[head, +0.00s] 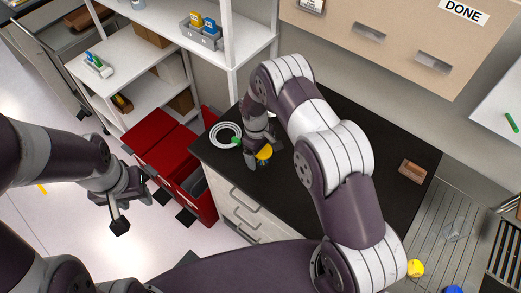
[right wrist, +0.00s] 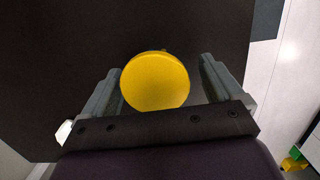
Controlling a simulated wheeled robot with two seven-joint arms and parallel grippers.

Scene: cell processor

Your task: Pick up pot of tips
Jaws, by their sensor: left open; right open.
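The pot of tips shows as a round yellow lid (head: 264,152) on the black counter in the head view, beside my right gripper (head: 258,160). In the right wrist view the yellow lid (right wrist: 155,81) lies between the two fingers of my right gripper (right wrist: 160,78). The fingers are apart, with a gap on the right side of the lid; the left finger is closer to it. The pot's body is hidden under the lid. My left gripper (head: 128,205) is open and empty over the floor at the left, far from the pot.
A white ringed dish (head: 225,135) stands near the counter's left edge, with a small green item (head: 236,141) beside it. A brown block (head: 412,171) lies at the counter's right. Red bins (head: 160,143) and white shelves (head: 125,60) stand left. The counter's middle right is clear.

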